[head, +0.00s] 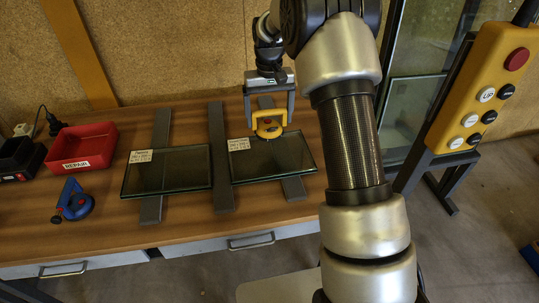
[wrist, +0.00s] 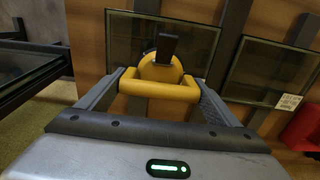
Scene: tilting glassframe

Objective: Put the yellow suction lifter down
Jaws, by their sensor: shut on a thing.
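The yellow suction lifter (head: 268,123) is held in my gripper (head: 269,112), whose two fingers are shut on its handle. In the wrist view the yellow lifter (wrist: 161,85) lies between the fingers of my gripper (wrist: 160,88), with a black lever on its far side. In the head view the lifter is at the back edge of the right glass pane (head: 275,158). The pane also shows behind the lifter in the wrist view (wrist: 125,45). I cannot tell whether the lifter's pad touches the glass.
A second glass pane (head: 168,170) lies to the left on grey rails (head: 219,190). A blue suction lifter (head: 73,202) and a red bin (head: 82,146) stand at the left of the wooden table (head: 100,225). A yellow control pendant (head: 485,85) hangs at right.

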